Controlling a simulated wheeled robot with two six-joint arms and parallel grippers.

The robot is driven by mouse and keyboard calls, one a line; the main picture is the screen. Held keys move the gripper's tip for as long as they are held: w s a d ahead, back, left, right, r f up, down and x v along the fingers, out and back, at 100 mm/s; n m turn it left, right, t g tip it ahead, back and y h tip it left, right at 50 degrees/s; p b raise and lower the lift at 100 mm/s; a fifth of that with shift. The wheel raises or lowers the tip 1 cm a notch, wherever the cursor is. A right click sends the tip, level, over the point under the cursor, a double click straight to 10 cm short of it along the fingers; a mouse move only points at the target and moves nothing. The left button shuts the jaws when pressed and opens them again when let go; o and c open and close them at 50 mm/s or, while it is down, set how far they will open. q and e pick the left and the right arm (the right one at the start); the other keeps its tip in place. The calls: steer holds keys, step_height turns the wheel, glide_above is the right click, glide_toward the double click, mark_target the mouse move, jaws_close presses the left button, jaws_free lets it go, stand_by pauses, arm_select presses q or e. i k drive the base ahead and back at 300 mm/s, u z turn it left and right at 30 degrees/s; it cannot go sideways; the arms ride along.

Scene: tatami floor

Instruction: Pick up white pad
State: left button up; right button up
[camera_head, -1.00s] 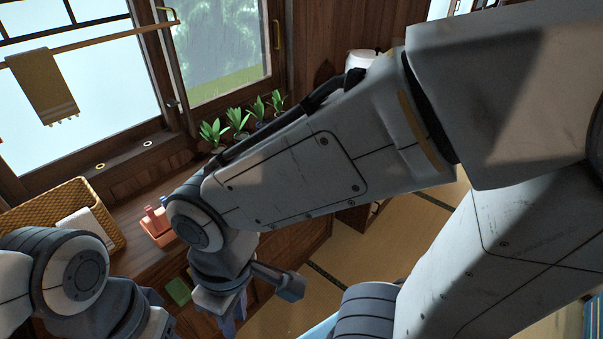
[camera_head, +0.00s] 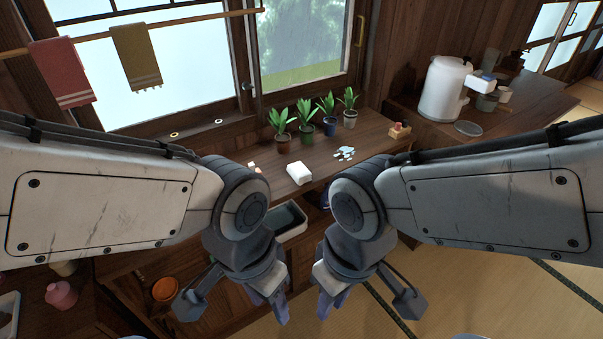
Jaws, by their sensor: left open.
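The white pad (camera_head: 299,172) is a small, pale block lying on the wooden counter below the window, in front of the potted plants. My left gripper (camera_head: 279,303) is open and points down, lower in the picture than the pad and apart from it. My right gripper (camera_head: 332,300) also points down, just to the right of the left one. No object shows in either gripper.
Several potted plants (camera_head: 330,118) stand behind the pad. Pale small pieces (camera_head: 344,154) and a small wooden caddy (camera_head: 400,131) lie to its right. A white dispenser (camera_head: 444,92) stands further right. A grey bin (camera_head: 289,222) sits below the counter. Tatami at lower right is clear.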

mark_target(300, 173)
steer(key=z, duration=0.65)
steer(key=i, duration=1.4)
steer(key=u, duration=1.15)
